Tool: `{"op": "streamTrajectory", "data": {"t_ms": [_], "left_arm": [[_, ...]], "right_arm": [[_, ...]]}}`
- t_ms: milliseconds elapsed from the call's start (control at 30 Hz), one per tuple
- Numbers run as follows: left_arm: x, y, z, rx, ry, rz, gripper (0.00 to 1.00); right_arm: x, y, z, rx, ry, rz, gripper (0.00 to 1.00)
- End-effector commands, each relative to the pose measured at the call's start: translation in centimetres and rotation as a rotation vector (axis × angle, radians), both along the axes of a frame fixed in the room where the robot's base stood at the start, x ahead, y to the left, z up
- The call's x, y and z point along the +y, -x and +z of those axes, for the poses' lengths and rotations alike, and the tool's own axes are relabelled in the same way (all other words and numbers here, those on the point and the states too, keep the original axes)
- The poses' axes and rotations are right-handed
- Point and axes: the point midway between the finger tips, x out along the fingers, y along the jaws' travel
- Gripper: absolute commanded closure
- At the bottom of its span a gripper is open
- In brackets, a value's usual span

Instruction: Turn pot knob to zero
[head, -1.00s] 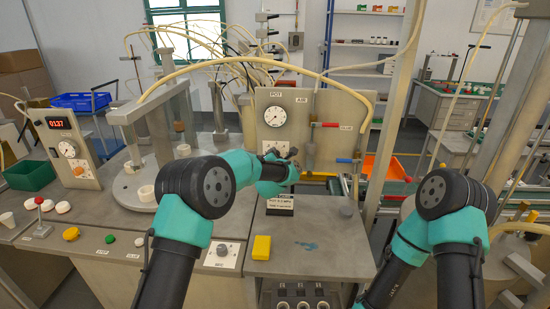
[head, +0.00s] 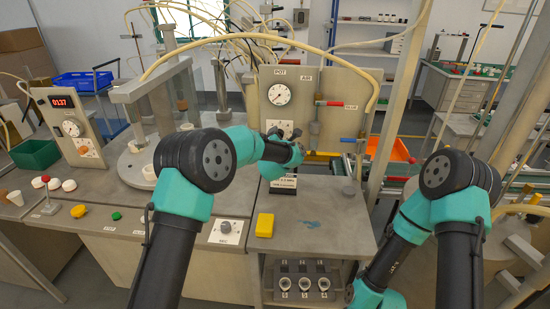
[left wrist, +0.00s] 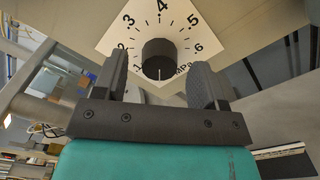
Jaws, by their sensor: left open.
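In the head view my left gripper (head: 296,150) is just below the dial plate, under the gauge (head: 279,94) labelled POT. My right arm reaches down to the bottom edge; its jaws cannot be seen.
A yellow block (head: 264,225) lies on the grey bench top (head: 322,250) in front. Valves with a red handle (head: 331,103) and a blue handle (head: 348,140) stand right of the gauge. Sockets (head: 303,283) line the bench front. A pale hose (head: 230,39) arches overhead.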

Motion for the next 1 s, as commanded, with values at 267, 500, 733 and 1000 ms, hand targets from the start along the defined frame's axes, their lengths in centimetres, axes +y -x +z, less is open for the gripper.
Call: {"op": "streamTrajectory", "data": {"t_ms": [267, 500, 733, 1000], "left_arm": [[0.3, 3.8, 0.1, -0.001, -0.001, -0.001, 0.35], [0.6, 7.4, 0.1, 0.0, -0.001, -0.001, 0.35], [0.9, 11.1, 0.1, 0.0, 0.0, -0.002, 0.35], [1.2, 14.8, 0.1, 0.0, 0.001, -0.001, 0.35]], "right_arm": [[0.0, 0.0, 0.0, 0.0, 0.0, 0.0, 0.57], [0.0, 0.0, 0.0, 0.0, 0.0, 0.0, 0.57], [0.0, 0.0, 0.0, 0.0, 0.0, 0.0, 0.57], [0.0, 0.0, 0.0, 0.0, 0.0, 0.0, 0.57]]}}
